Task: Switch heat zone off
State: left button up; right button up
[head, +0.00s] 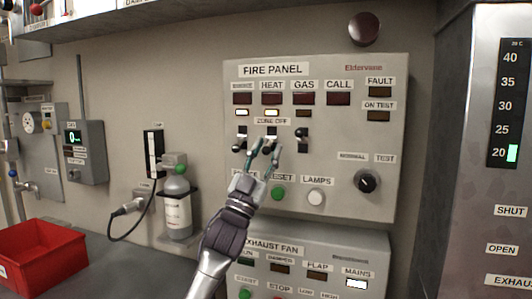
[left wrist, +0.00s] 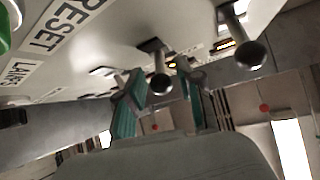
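The FIRE PANEL (head: 400,130) is a grey wall box with a ZONE OFF row of three dark toggle levers. The middle toggle, under HEAT (head: 270,131), is partly hidden by my left gripper (head: 265,144). In the left wrist view a round-ended lever (left wrist: 160,84) stands between my two teal fingers, which are apart; I cannot tell if they touch it. The left toggle (head: 240,133) and right toggle (head: 303,134) are to either side. The small lamp under HEAT (head: 272,113) is lit; so is the left one. The right one looks dark. My right gripper is not in view.
Below the toggles are a green RESET button (head: 278,193), a white LAMPS button (head: 315,197) and a black rotary knob (head: 367,181). An EXHAUST FAN panel (head: 375,262) lies under it. A red crate (head: 42,250) stands at the left; a steel cabinet (head: 465,150) at the right.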

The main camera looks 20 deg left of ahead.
pick_arm(q)
jog(key=shift+o, duration=0.3)
jog(key=v, duration=1.2)
